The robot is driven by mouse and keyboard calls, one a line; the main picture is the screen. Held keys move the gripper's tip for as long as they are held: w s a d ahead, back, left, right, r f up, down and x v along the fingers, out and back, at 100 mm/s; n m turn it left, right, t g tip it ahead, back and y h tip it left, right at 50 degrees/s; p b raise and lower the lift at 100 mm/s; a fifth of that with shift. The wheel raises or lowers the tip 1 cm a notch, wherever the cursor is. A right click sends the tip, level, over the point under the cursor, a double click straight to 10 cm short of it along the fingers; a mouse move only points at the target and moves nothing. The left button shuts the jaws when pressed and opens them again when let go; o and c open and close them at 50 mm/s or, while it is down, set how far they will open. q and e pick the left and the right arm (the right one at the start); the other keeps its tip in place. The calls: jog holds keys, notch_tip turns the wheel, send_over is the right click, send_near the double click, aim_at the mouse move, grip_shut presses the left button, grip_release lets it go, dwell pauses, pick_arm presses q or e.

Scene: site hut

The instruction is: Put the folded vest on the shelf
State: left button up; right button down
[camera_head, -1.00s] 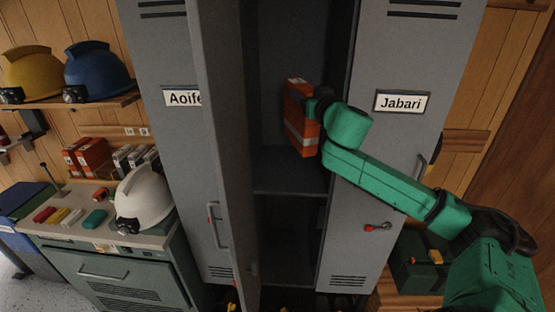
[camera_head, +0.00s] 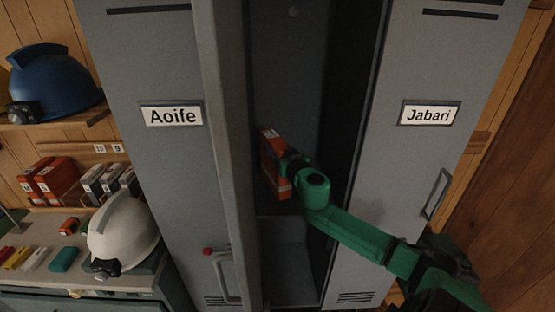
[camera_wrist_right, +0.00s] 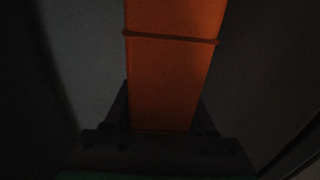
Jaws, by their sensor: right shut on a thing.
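The folded vest (camera_head: 271,160) is an orange block with a pale band, standing on edge inside the open middle locker. My right gripper (camera_head: 291,163) is shut on it, and my green right arm reaches in from the right. In the right wrist view the orange vest (camera_wrist_right: 172,75) stands between the fingers, with a dark band across it. The locker shelf (camera_head: 279,224) shows just under the vest; whether the vest touches it I cannot tell. The vest's far side is hidden. My left gripper is not in view.
The open locker door (camera_head: 228,150) stands close on the left of the vest. The closed Jabari locker (camera_head: 425,60) is on the right, behind my arm. A white helmet (camera_head: 122,232) and small items lie on the counter at left. A blue helmet (camera_head: 52,83) sits on a wall shelf.

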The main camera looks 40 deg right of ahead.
jog(key=f, duration=0.1)
jog(key=f+b, duration=0.1)
jog(key=f, duration=0.1)
jog(key=shift+s+a+f, duration=0.1)
jog(key=shift+s+f, duration=0.15)
jog(key=shift+s, duration=0.1)
jog(key=shift+c, duration=1.1)
grip_release()
jog(key=shift+w, duration=0.15)
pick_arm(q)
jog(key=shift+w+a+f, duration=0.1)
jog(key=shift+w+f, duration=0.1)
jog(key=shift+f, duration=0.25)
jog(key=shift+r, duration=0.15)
pick_arm(e)
jog(key=shift+s+r, duration=0.15)
jog(key=shift+s, duration=0.05)
pick_arm(q)
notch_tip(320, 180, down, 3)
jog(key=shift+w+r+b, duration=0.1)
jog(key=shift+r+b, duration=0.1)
jog(key=shift+b, duration=0.9)
pick_arm(e)
jog(key=v, duration=1.1)
jog(key=shift+s, duration=0.4)
